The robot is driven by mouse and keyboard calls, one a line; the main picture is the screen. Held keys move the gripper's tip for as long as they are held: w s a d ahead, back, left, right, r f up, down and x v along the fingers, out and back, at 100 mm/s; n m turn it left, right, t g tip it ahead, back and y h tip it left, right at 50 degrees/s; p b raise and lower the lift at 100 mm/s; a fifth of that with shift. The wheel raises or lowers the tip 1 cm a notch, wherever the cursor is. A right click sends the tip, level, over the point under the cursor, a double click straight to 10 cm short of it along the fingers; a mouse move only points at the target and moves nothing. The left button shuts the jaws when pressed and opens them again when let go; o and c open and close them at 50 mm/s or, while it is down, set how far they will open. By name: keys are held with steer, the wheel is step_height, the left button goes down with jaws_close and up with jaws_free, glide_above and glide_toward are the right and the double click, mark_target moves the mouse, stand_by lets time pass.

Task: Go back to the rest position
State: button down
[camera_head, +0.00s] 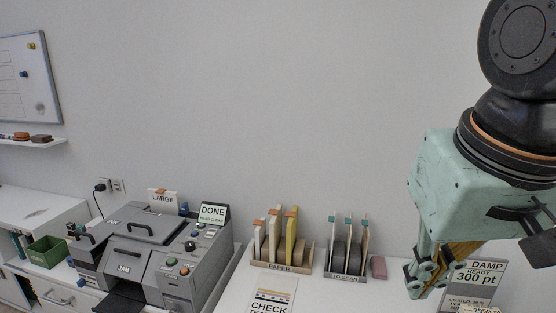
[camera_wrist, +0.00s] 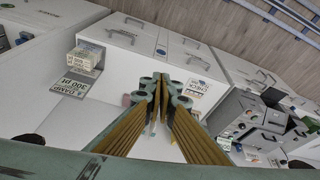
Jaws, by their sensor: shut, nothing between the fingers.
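My gripper (camera_head: 418,285) is at the right of the head view, a mint-green housing with tan-striped fingers pointing down in front of the white desk top. Its fingertips also show in the wrist view (camera_wrist: 164,84), close together at the middle of the picture. It is shut and holds nothing. It hangs above the desk near the "DAMP READY 300 pt" sign (camera_head: 480,272), partly in front of it; I cannot tell the exact height. The same sign shows in the wrist view (camera_wrist: 72,86).
A grey machine (camera_head: 150,258) with a "DONE" sign (camera_head: 213,212) stands at left. A "PAPER" rack (camera_head: 280,267) and a "TO SCAN" rack (camera_head: 345,274) stand at the wall, with a pink block (camera_head: 379,267) beside. A green bin (camera_head: 47,252) sits far left. The air above the racks is free.

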steer(key=s+f, duration=0.2)
steer(key=s, duration=0.5)
steer(key=shift+s+d+b, duration=0.3)
